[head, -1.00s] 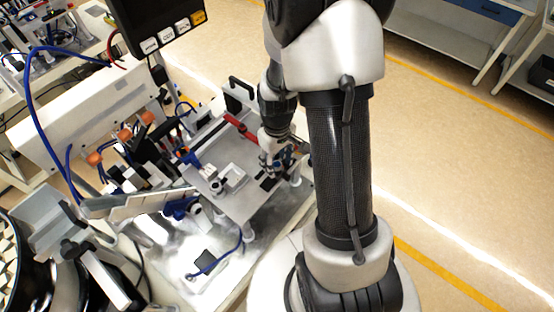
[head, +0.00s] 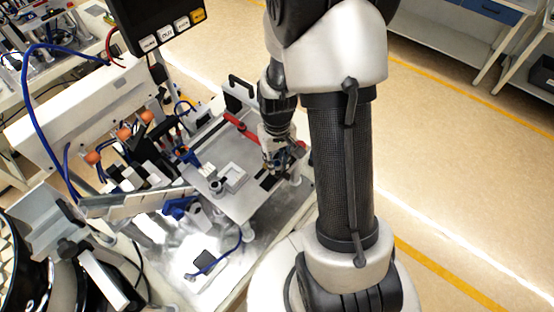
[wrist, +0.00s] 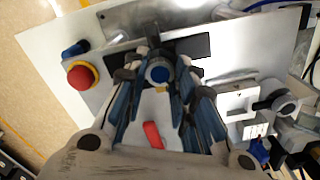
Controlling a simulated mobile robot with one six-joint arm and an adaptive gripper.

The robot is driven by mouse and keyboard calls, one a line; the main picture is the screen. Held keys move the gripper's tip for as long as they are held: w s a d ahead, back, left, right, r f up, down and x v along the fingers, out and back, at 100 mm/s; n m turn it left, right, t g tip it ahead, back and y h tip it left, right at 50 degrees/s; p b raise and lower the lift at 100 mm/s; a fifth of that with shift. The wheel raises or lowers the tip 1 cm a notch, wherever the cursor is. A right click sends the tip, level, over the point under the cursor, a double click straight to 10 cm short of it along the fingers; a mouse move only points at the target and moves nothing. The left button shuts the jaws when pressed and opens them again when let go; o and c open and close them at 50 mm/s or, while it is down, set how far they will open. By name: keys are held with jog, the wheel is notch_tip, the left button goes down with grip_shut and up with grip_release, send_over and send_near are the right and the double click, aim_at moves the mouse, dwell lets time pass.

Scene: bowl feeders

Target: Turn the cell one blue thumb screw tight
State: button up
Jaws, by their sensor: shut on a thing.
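The blue thumb screw (wrist: 158,74) shows in the wrist view as a round blue knob with a pale ring, between my fingertips. My gripper (wrist: 161,62) is shut on it, a blue-padded finger on each side. In the head view my gripper (head: 280,163) points down at the right part of the grey plate (head: 238,205); the screw is mostly hidden there by the fingers. I cannot tell how far the screw is turned in.
A red button on a yellow collar (wrist: 80,75) and a blue-capped part (wrist: 75,48) are left of my gripper in the wrist view. A white square fixture (head: 233,177) stands on the plate. A monitor (head: 160,20) and a feeder bowl (head: 12,265) are at the left.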

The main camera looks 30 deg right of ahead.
aim_at(277, 164)
jog(key=shift+m, duration=0.6)
jog(key=o, duration=1.1)
notch_tip(277, 164, up, 12)
jog(key=shift+r, duration=0.1)
jog(key=shift+a, duration=0.1)
